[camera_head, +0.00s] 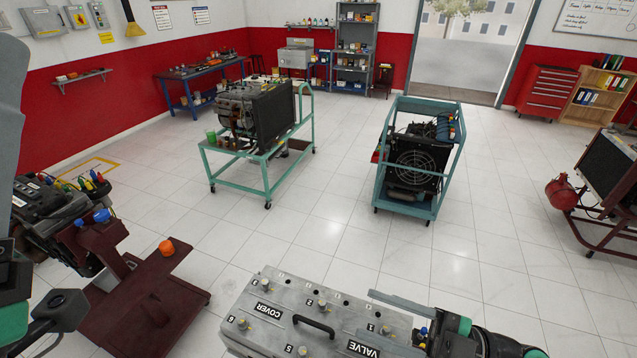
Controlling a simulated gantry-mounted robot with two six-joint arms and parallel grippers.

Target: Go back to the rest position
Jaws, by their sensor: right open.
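My right gripper (363,313) comes in from the bottom right. Its two fingers are apart, pointing left over the right part of a grey valve cover (285,318). Nothing shows between the fingers; I cannot tell if they touch the cover. The cover has a black handle, several numbered bolts and labels reading COVER and VALVE. My left arm (12,110) runs down the left edge, with dark and teal parts at the lower left. Its fingers are not in view.
A dark red stand (155,310) with an orange cap (166,246) stands at the lower left beside an engine (55,215). Teal engine carts (265,175) (427,208) stand farther back. A maroon engine stand (600,235) is at the right. Tiled floor between is clear.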

